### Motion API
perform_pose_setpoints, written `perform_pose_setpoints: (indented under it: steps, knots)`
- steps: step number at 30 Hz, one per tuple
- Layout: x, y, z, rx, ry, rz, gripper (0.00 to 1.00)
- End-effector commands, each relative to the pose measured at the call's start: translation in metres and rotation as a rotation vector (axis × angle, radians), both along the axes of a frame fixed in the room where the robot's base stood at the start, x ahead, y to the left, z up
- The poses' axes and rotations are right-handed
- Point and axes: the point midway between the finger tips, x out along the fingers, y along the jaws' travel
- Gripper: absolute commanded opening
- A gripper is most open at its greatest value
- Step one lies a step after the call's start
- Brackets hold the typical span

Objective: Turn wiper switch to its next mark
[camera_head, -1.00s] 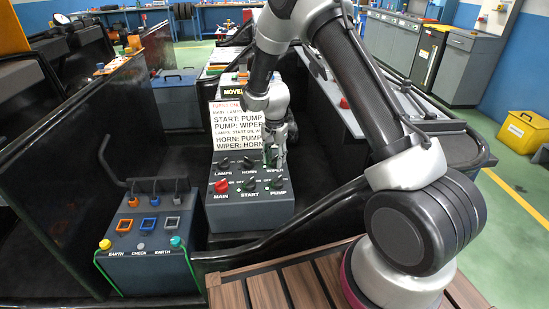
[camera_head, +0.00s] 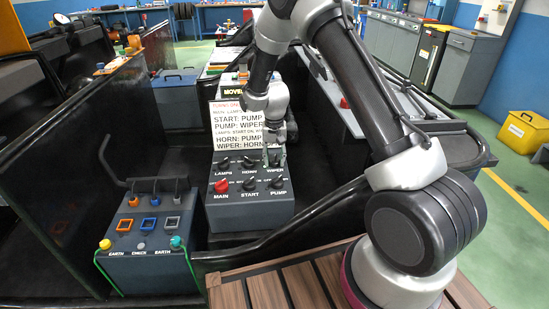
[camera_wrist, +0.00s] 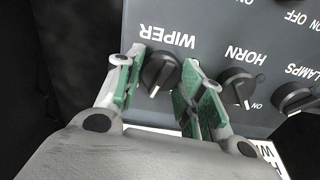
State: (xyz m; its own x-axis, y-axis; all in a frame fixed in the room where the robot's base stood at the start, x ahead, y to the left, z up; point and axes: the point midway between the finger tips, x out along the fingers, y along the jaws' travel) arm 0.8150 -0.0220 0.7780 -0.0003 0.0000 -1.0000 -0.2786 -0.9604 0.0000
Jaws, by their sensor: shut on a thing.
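The wiper switch (camera_wrist: 160,72) is a round black knob with a white pointer line, below its WIPER label in the wrist view. My gripper (camera_wrist: 158,80) has its green-padded fingers on either side of this knob and is shut on it. In the head view my gripper (camera_head: 275,155) points down at the top right knob of the grey switch box (camera_head: 250,213), and its fingers largely hide the knob there. The white pointer line slants toward the lower left in the wrist view.
The horn knob (camera_wrist: 239,87) and lamps knob (camera_wrist: 293,96) stand close by. In the head view the red main knob (camera_head: 222,185), start knob (camera_head: 249,184) and pump knob (camera_head: 277,183) form the front row. An instruction sign (camera_head: 240,130) stands behind the box.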

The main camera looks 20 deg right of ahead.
Motion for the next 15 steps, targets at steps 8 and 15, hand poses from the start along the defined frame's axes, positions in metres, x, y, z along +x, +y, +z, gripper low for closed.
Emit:
perform_pose_setpoints:
  steps: [8, 15]
  knots:
    - [0.0005, 0.0009, 0.0004, 0.000, -0.001, 0.260, 0.14]
    - [0.0004, 0.0014, 0.0004, 0.000, -0.001, 0.487, 0.14]
